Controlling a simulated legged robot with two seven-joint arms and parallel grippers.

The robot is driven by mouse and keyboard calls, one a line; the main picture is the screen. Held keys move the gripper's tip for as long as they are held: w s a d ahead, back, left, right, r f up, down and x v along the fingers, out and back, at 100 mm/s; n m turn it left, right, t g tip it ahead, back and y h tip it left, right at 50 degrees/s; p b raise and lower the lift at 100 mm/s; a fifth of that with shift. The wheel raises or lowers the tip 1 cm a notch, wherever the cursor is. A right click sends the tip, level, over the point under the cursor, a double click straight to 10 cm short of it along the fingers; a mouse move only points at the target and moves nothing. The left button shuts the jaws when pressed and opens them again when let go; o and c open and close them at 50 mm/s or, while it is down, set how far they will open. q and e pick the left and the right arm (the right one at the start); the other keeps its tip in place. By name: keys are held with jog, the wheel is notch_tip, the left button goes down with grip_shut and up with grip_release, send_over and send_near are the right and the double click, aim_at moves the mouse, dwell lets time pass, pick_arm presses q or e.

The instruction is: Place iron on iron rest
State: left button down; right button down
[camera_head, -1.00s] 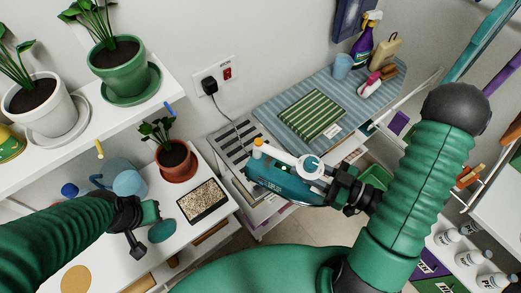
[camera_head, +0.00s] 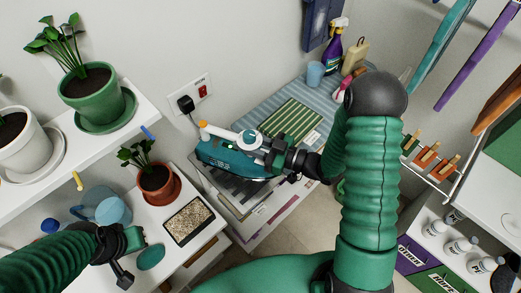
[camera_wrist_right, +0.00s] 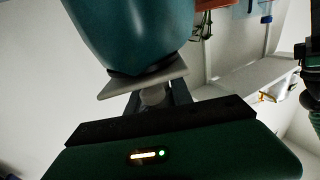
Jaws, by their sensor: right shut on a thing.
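The iron (camera_head: 228,160), teal with a white handle and an orange tip, is held at its right end by my right gripper (camera_head: 276,156), which is shut on it. The iron's teal body (camera_wrist_right: 130,32) fills the top of the right wrist view. The iron lies over the grey metal iron rest (camera_head: 232,190), covering most of it; I cannot tell whether they touch. My left gripper (camera_head: 128,258) is open and empty at the lower left, over the white shelf near a teal oval disc (camera_head: 150,256).
A blue striped ironing mat (camera_head: 268,98) with a folded green striped cloth (camera_head: 292,122) lies behind the iron. A potted plant (camera_head: 154,178) and a gravel tray (camera_head: 188,220) stand to the left. A power cord runs to the wall socket (camera_head: 196,94). Bottles stand at the lower right.

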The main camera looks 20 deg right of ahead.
pick_arm(q)
jog(key=shift+r+p, duration=0.3)
jog(key=shift+r, duration=0.15)
pick_arm(e)
jog(key=shift+w+a+r, duration=0.1)
jog(key=shift+w+a, duration=0.15)
jog(key=shift+w, duration=0.35)
jog(key=shift+w+a+r, duration=0.1)
jog(key=shift+w+a, duration=0.1)
jog(key=shift+w, duration=0.4)
jog(key=shift+w+a, duration=0.25)
jog(key=shift+w, duration=0.35)
jog(key=shift+s+f+p, duration=0.1)
jog(key=shift+f+p, duration=0.2)
jog(key=shift+f, duration=3)
jog(key=shift+w+f, duration=0.2)
jog(key=c, duration=1.6)
grip_release()
jog(key=shift+f, duration=0.2)
jog(key=o, duration=0.5)
jog(key=shift+s, duration=0.1)
pick_arm(q)
jog(key=shift+s+r, duration=0.1)
jog(key=shift+r, duration=0.4)
